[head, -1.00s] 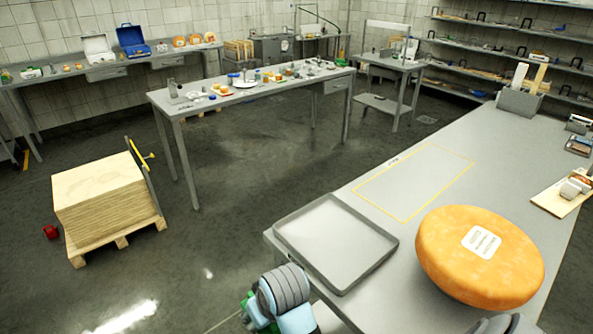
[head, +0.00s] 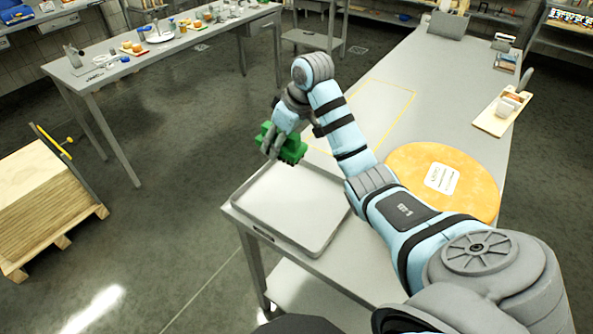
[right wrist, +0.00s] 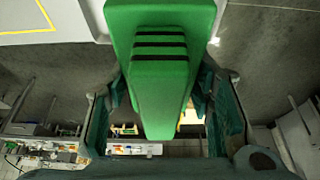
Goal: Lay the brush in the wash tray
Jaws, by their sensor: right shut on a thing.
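The green brush (head: 292,148) is in my right gripper (head: 272,140), which is shut on it. The brush is held above the far left edge of the shallow grey wash tray (head: 252,217), apart from the tray floor. The tray lies empty at the near left corner of the table. In the right wrist view the brush (right wrist: 160,75) fills the middle, between the dark fingers. My left gripper is not in view.
A large orange cheese wheel (head: 465,185) lies on the table (head: 440,90), right of my right arm. A yellow outlined area (head: 400,95) beyond the tray looks clear.

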